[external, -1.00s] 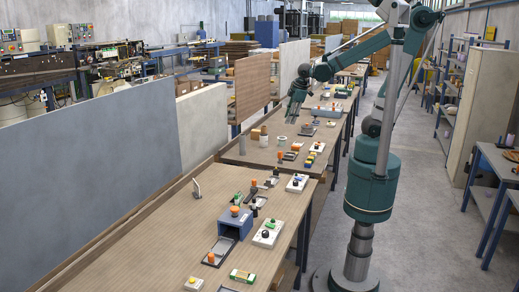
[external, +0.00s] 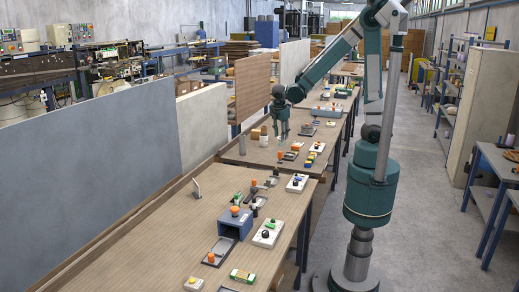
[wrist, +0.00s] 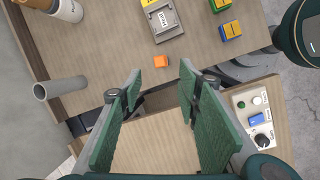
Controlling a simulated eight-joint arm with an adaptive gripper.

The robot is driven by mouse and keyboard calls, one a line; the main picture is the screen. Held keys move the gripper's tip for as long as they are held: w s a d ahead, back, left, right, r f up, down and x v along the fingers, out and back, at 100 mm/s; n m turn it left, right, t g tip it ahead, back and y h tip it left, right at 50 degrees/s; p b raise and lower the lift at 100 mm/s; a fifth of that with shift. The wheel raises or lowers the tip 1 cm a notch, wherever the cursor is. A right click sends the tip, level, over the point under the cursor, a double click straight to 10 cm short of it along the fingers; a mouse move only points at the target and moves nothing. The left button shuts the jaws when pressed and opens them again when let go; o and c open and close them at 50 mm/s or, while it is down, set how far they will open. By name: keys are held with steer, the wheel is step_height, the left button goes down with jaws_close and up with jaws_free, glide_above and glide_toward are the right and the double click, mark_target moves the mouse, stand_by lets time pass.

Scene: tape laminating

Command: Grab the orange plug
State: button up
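A small orange plug (wrist: 160,62) lies on the wooden table in the wrist view, just past my fingertips and between them in the picture. In the external view an orange piece (external: 280,155), which looks like the same plug, is on the far table below my gripper (external: 281,134). My gripper is open and empty, pointing down, with its two green fingers (wrist: 160,76) wide apart. A gap of air shows between the fingertips and the plug.
A grey tube (wrist: 62,87) stands left of the plug. A grey labelled device (wrist: 162,20) is above it in the wrist view. A white switch box (wrist: 252,115) is at right. A gap separates the two tables. Other orange-topped parts (external: 235,211) are on the near table.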

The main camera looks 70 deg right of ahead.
mark_target(280, 152)
step_height(280, 152, down, 7)
steer(key=w+n+g+h+b, duration=0.1)
steer(key=n, duration=0.1)
steer(key=shift+w+d+n, duration=0.3)
steer(key=shift+d, duration=0.15)
steer(key=shift+x, duration=1.2)
steer(key=shift+f, duration=0.15)
steer(key=shift+b+x, duration=0.4)
steer(key=shift+x, duration=2.05)
steer(key=shift+s+a, duration=0.1)
steer(key=shift+s, duration=0.1)
steer(key=c, duration=1)
